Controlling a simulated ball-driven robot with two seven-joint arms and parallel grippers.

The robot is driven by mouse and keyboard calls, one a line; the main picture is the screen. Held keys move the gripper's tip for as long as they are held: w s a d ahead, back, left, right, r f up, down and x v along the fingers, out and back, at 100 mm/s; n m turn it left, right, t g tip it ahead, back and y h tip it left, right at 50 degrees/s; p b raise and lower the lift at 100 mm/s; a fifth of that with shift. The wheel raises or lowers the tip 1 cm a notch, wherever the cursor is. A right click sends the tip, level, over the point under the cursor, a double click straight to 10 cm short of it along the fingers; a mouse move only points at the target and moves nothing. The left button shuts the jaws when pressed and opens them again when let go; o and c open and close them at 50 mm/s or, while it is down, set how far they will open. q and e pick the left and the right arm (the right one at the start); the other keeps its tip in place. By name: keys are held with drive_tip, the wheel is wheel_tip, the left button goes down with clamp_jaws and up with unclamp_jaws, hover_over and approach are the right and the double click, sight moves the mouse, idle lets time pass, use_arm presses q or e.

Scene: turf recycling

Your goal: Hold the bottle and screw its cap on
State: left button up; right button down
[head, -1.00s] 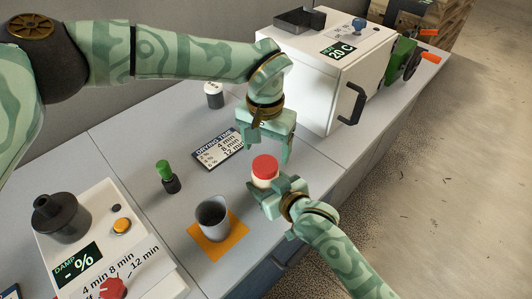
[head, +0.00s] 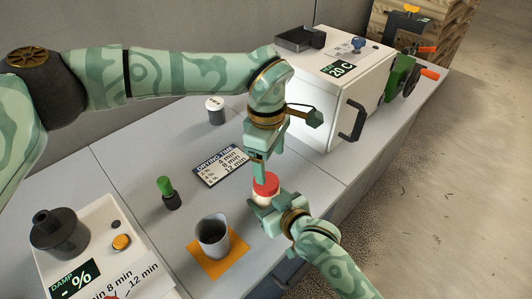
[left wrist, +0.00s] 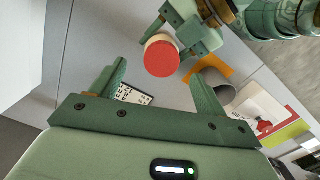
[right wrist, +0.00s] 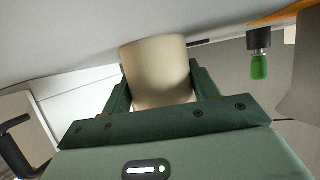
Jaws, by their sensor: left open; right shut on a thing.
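The bottle, cream-coloured, shows in the right wrist view (right wrist: 158,75), upright between the fingers of my right gripper (right wrist: 160,85), which is shut on it. In the head view my right gripper (head: 265,200) holds it above the table's front part. The red cap (head: 266,184) sits on top of the bottle; I cannot tell how tightly. My left gripper (head: 260,172) is just above the cap, pointing down. In the left wrist view its fingers (left wrist: 160,75) are open and empty, with the red cap (left wrist: 162,59) between and beyond the tips.
A grey cup (head: 213,236) stands on an orange mat (head: 222,262), left of the bottle. A green-topped vial (head: 167,190), a drying time card (head: 220,165) and a white-and-black jar (head: 215,110) are further back. A white oven (head: 330,90) stands behind my left gripper.

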sight(266, 196)
use_arm(q)
drive_tip(key=n, duration=0.6)
drive_tip(key=shift+r, duration=0.25)
drive_tip(key=n, duration=0.6)
drive_tip(key=shift+a+r+n, duration=0.15)
drive_tip(key=shift+r+n, duration=0.1)
drive_tip(key=shift+n, duration=0.05)
drive_tip(key=n, duration=0.5)
drive_tip(key=shift+a, duration=0.15)
drive_tip(key=n, duration=0.5)
drive_tip(key=shift+a+y, duration=0.1)
drive_tip(key=shift+y, duration=0.2)
drive_tip(key=shift+f, duration=4)
